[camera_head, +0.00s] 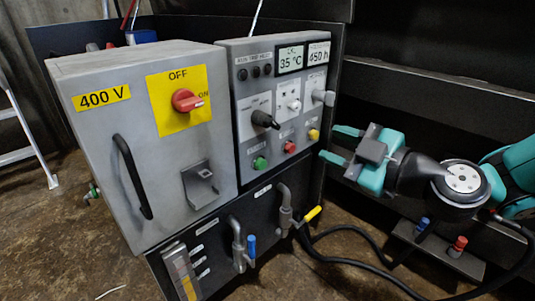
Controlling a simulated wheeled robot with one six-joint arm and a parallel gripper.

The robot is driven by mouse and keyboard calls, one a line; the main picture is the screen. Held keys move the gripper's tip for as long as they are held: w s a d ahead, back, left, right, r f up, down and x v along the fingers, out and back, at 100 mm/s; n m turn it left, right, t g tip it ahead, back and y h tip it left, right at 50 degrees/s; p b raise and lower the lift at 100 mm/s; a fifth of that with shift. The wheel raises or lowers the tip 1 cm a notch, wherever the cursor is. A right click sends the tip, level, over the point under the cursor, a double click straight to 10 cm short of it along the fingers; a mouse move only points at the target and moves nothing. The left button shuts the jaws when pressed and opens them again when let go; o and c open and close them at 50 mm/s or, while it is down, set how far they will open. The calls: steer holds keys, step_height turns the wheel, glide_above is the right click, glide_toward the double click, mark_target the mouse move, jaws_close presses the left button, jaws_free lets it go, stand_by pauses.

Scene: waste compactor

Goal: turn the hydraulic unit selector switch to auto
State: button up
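The grey control panel (287,145) carries several switches on white plates. A black selector switch (263,119) has its handle pointing right and slightly down. A small white key-type switch (293,103) sits to its right, and a grey knob (323,97) sits at the panel's right edge. The plate labels are too small to read, so I cannot tell which is the hydraulic unit selector or which position is auto. My gripper (334,144) is open and empty, right of the panel, with its teal fingers pointing left towards it. It appears apart from the switches.
Left of the panel is a 400 V cabinet (105,160) with a red rotary switch (186,100) and a black handle (132,176). Green, red and yellow buttons sit below the selectors. Pipes with blue (251,246) and yellow (312,214) valve levers protrude below. Black hoses lie at lower right.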

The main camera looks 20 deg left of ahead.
mark_target(276, 125)
steer(key=x, duration=1.2)
steer(key=w+f+x, duration=0.1)
steer(key=x, duration=0.4)
steer(key=shift+w+a, duration=0.1)
steer(key=shift+a, duration=0.1)
steer(key=c, duration=0.6)
